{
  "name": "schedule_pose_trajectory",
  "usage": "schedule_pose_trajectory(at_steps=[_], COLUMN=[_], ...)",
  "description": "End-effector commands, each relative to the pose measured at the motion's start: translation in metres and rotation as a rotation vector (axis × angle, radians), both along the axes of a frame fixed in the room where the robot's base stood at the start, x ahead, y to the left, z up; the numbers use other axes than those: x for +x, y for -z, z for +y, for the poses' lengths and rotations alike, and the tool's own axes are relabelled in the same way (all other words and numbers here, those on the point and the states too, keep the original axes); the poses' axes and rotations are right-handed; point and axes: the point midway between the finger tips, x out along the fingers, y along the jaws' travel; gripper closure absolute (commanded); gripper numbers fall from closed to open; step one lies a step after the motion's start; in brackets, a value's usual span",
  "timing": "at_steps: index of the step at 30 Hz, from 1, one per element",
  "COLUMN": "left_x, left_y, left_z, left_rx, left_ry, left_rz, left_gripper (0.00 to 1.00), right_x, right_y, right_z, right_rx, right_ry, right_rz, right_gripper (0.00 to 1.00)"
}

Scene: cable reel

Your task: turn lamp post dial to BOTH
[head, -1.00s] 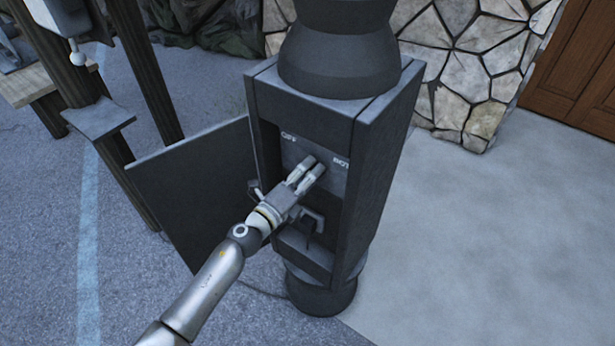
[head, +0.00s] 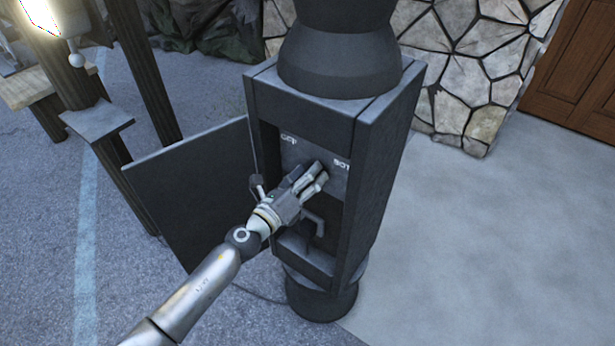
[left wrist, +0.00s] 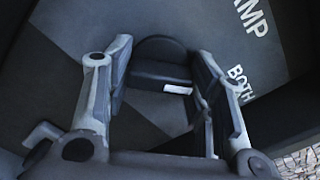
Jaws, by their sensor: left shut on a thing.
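The dark lamp post (head: 388,150) stands in the middle of the head view, its panel recessed in an open-fronted box. My left gripper (head: 316,171) reaches into the box from the left and hides the dial in that view. In the left wrist view, the dark round dial (left wrist: 160,72) with a white mark sits between the two fingers of my left gripper (left wrist: 163,80), which is shut on it. The mark lies on the side towards the white BOTH label (left wrist: 238,86). Part of another label, "AMP", shows above. My right gripper is not in view.
The box's dark door (head: 190,190) hangs open at the left. A bracket-like handle or outlet (head: 314,228) is below my gripper. A lit lamp (head: 42,14) on a wooden post shows at top left. A stone wall (head: 462,70) stands behind; the pavement at right is clear.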

Motion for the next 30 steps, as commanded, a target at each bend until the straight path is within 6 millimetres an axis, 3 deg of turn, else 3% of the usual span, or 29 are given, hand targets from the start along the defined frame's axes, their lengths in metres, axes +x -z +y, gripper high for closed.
schedule_pose_trajectory(at_steps=[10,11,15,25,30], left_x=[0.0,0.0,0.0,-0.001,-0.012], left_y=[0.002,0.002,0.001,0.0,0.001], left_z=[0.0,0.0,0.0,0.001,0.011], left_rx=[0.006,0.006,0.004,0.003,0.006], left_ry=[0.0,0.0,-0.001,-0.001,-0.001], left_rz=[-0.001,-0.001,-0.001,-0.001,-0.002], left_gripper=[0.74,0.47,0.3,0.3,0.3], right_x=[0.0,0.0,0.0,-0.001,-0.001], right_y=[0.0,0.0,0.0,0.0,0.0], right_z=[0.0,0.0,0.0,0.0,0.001], right_rx=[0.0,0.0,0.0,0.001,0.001], right_ry=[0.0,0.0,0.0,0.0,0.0], right_rz=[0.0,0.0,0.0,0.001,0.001], right_gripper=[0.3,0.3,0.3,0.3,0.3])
